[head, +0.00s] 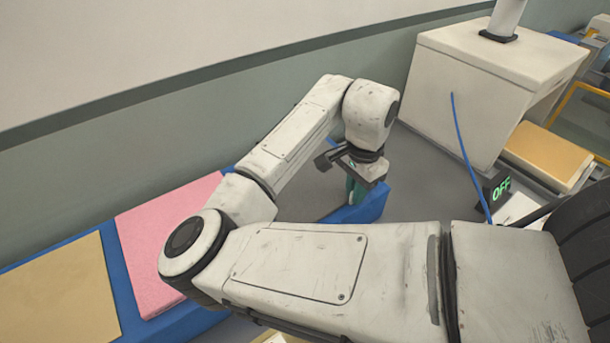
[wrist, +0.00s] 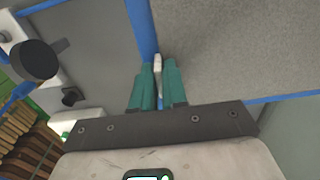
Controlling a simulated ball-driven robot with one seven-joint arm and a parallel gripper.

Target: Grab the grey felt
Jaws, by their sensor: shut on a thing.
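The grey felt (wrist: 235,45) fills the right of the wrist view, lying flat along a blue rim (wrist: 143,25). In the head view, part of the grey felt (head: 300,200) shows behind my arm, inside the blue tray. My gripper (head: 352,190) points down at the tray's right end. In the wrist view its green fingers (wrist: 158,72) are close together at the felt's edge beside the blue rim. A narrow pale strip is pinched between them. It appears to be the felt's edge, but most of it is hidden by the fingers.
A pink felt (head: 165,235) and a tan felt (head: 60,290) lie to the left in the blue tray. A wall (head: 150,140) runs behind it.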

